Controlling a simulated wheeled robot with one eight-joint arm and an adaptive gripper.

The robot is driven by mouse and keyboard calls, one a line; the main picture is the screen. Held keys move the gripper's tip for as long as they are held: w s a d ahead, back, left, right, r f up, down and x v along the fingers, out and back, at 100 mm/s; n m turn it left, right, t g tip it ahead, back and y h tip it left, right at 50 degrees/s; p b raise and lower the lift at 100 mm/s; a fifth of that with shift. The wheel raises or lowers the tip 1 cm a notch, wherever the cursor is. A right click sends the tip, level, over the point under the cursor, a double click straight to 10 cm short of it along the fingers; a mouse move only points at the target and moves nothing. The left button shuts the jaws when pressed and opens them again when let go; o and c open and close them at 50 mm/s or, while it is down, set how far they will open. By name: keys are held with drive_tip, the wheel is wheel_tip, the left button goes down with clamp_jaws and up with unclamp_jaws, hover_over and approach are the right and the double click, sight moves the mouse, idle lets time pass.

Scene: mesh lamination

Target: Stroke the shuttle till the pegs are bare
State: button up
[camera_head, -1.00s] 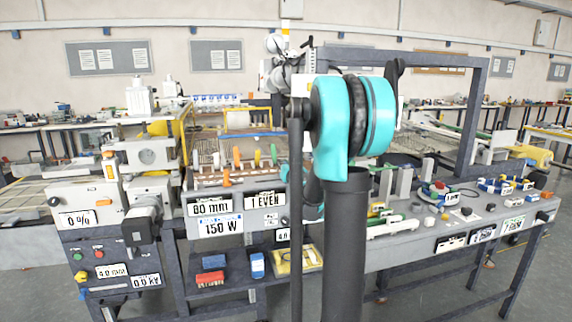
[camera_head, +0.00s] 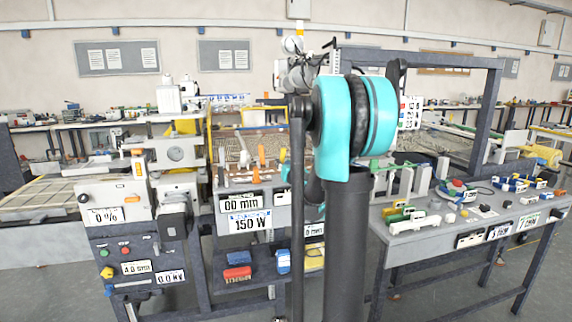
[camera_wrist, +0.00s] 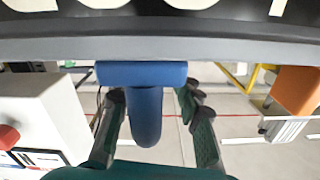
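My arm fills the middle of the head view and hides my gripper there. In the wrist view my gripper (camera_wrist: 155,128) has its dark fingers apart, one on each side of a blue T-shaped handle (camera_wrist: 146,112). Gaps show between the fingers and the handle's stem. The handle sits below a grey panel edge (camera_wrist: 200,47); whether it is the shuttle's I cannot tell. The shuttle is not clearly visible.
The machine's front has a "00 mm" readout (camera_head: 243,203) and a "150 W" readout (camera_head: 249,222). A press-like unit (camera_head: 110,195) stands at left. A grey side table (camera_head: 420,240) with several small parts stands at right. Bare floor lies in front.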

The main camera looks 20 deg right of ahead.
drive_tip(key=shift+d, duration=0.1)
drive_tip(key=shift+s+d, duration=0.1)
drive_tip(key=shift+s, duration=0.35)
drive_tip(key=s, duration=1.1)
drive_tip(key=shift+s, duration=0.15)
drive_tip(key=s, duration=0.8)
drive_tip(key=w, duration=1.7)
drive_tip(key=shift+d, duration=0.2)
